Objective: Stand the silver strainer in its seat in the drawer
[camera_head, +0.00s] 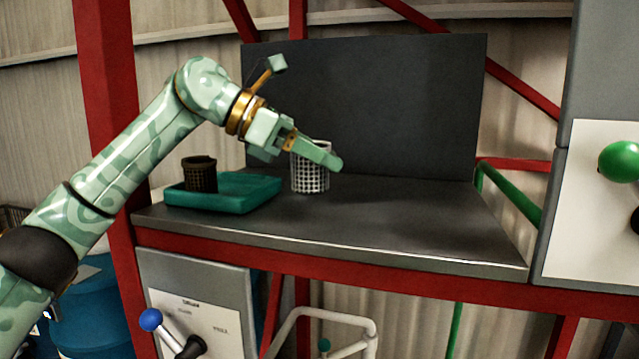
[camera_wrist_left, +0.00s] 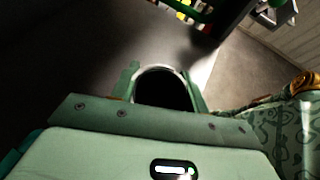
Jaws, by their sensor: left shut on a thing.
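The silver strainer (camera_head: 310,180) is a light mesh cup, upright at the middle of the dark bench. My left gripper (camera_head: 320,154) comes in from the left and is shut on its upper part, one finger across the near side. In the left wrist view the strainer's round rim (camera_wrist_left: 160,68) shows between the two fingers of the left gripper (camera_wrist_left: 163,88), with a dark inside. I cannot tell whether its base touches the bench. I cannot make out the drawer or its seat. My right gripper is not in view.
A dark brown strainer (camera_head: 200,175) stands in a teal tray (camera_head: 245,192) left of the silver one. A dark back panel (camera_head: 400,110) rises behind the bench (camera_head: 420,220), whose right part is clear. Cabinets with a blue knob (camera_head: 150,319) and a green knob (camera_head: 619,161) flank it.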

